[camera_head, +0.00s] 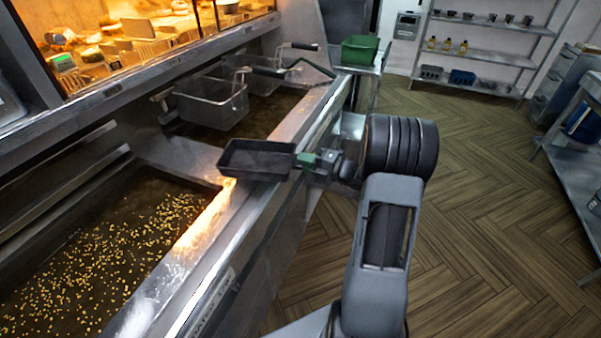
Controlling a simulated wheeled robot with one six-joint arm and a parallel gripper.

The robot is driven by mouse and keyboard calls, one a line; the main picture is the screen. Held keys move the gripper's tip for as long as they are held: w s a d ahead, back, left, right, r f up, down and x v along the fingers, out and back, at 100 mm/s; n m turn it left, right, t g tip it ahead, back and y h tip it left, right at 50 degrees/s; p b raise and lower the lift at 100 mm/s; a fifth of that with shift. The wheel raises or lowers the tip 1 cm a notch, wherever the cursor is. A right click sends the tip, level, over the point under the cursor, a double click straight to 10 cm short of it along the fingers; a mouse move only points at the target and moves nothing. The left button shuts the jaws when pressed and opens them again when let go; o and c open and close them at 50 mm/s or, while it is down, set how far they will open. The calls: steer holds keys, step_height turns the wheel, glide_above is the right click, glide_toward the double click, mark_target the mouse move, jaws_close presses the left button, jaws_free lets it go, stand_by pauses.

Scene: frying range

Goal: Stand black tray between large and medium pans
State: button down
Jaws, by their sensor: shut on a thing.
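A black tray (256,158) is held out level, open side up, over the metal ledge between two fryer vats. My gripper (304,161) is shut on the tray's right end. Its fingertips are small and partly hidden at the tray's edge. I cannot make out any large or medium pan for sure in this view.
A fryer vat (90,250) with bits floating in oil lies at front left. Wire baskets (212,103) with handles hang over the farther vat. A green bin (360,50) stands at the far end of the range. Wooden floor (480,190) is free at right; a steel table (575,165) stands at the right edge.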

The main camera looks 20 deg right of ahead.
steer(key=shift+w+a+f, duration=0.2)
steer(key=shift+a+f, duration=0.05)
steer(key=shift+f, duration=0.1)
steer(key=f, duration=0.4)
steer(key=shift+w+a, duration=0.25)
steer(key=c, duration=1.1)
jaws_free()
steer(key=shift+f, duration=0.1)
